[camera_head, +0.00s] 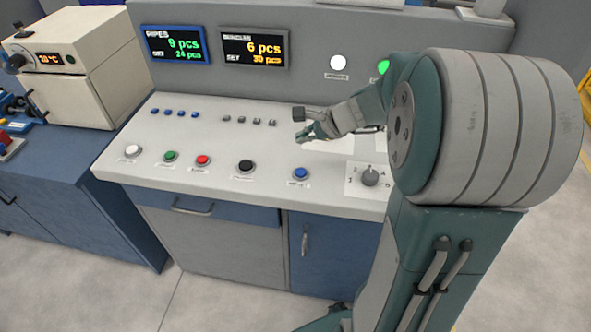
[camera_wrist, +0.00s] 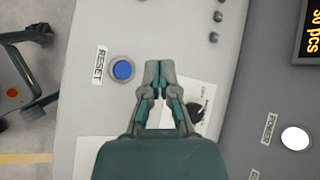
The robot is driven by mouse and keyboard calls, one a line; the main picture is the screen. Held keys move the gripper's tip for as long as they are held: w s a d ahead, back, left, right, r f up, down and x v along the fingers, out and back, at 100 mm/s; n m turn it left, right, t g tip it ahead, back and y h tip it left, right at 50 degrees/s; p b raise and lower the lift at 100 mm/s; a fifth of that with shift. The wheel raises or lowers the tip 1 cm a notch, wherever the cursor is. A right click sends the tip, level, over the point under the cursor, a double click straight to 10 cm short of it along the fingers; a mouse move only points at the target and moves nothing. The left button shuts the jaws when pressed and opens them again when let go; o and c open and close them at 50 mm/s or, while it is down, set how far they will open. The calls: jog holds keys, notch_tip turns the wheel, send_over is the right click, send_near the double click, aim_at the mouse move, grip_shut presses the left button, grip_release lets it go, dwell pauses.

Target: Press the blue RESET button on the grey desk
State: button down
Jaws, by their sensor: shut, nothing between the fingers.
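The blue RESET button (camera_head: 301,174) sits near the front edge of the grey desk (camera_head: 240,180), right of a black button. In the wrist view the blue button (camera_wrist: 122,70) has a white RESET label beside it. My gripper (camera_head: 303,132) is over the desk, further back than the button in the head view. In the wrist view my gripper (camera_wrist: 158,66) has its fingertips together, empty, just right of the button and apart from it in the picture. The height of the fingertips over the desk is hard to tell.
White (camera_head: 132,151), green (camera_head: 170,156), red (camera_head: 203,160) and black (camera_head: 245,166) buttons line the front. A rotary knob (camera_head: 370,177) stands right of the blue button. Two rows of small buttons lie behind. Two displays (camera_head: 175,44) and a white lamp (camera_head: 338,62) are on the back panel.

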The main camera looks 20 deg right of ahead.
aim_at(303, 172)
jog(key=shift+d+f, duration=0.1)
jog(key=shift+f, duration=4.35)
jog(key=shift+s+f, duration=0.1)
jog(key=shift+f, duration=0.25)
jog(key=shift+f, duration=0.35)
jog(key=shift+r, duration=0.8)
jog(key=shift+r, duration=2.5)
